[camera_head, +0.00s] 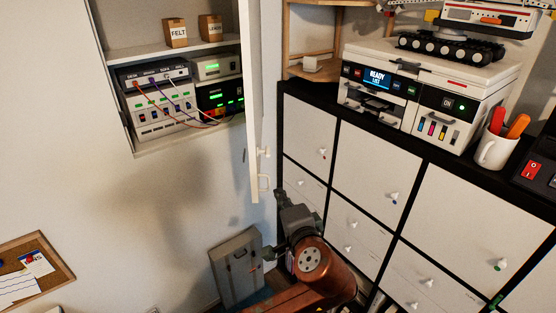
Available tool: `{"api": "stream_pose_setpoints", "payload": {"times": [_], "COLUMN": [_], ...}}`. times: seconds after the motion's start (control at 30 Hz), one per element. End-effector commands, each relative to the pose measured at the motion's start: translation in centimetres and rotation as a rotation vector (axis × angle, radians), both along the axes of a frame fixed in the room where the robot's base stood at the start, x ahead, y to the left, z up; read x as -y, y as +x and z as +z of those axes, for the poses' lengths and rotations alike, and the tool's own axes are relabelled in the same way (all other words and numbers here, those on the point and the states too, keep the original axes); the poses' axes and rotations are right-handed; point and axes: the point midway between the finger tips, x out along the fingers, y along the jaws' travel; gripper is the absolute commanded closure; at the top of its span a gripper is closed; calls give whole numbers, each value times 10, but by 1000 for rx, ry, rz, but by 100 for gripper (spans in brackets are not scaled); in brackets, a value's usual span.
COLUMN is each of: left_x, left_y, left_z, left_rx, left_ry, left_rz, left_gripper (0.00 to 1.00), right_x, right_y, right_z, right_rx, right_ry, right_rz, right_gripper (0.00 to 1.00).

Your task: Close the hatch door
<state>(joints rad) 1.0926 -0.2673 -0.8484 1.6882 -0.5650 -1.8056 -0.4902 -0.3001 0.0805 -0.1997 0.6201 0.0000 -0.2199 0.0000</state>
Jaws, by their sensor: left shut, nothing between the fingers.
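The hatch door (251,95) is a tall white panel. It stands open, nearly edge-on, at the right side of the wall recess (118,50). A white handle (264,182) shows near its lower end. My left gripper (283,194) is shut and empty, just right of and below the door's lower end. Whether it touches the door cannot be told. My copper-coloured wrist hides part of the area below. My right gripper is out of view.
The recess holds boxes, switch units and cables. A white drawer cabinet (375,165) with a printer (430,90) and mug (494,150) on top stands to the right. A grey case (236,266) is below. A cork board (38,262) hangs lower left.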

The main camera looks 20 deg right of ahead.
Motion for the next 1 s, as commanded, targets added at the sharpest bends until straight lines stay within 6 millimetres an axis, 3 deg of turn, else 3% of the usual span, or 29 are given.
{"api": "stream_pose_setpoints", "payload": {"times": [0.1,0.2,0.37,0.57,0.9,1.0], "left_x": [27,42,49,49,51,35], "left_y": [-22,-36,-40,-12,57,61], "left_z": [38,58,69,71,71,70], "left_rx": [105,166,203,202,201,201], "left_ry": [72,114,142,144,141,139], "left_rz": [-13,-17,-15,-13,-13,-15], "left_gripper": [100,100,100,100,100,100], "right_x": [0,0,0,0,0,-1], "right_y": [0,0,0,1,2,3], "right_z": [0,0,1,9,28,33], "right_rx": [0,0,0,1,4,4], "right_ry": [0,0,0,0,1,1], "right_rz": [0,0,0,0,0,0], "right_gripper": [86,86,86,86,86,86]}}
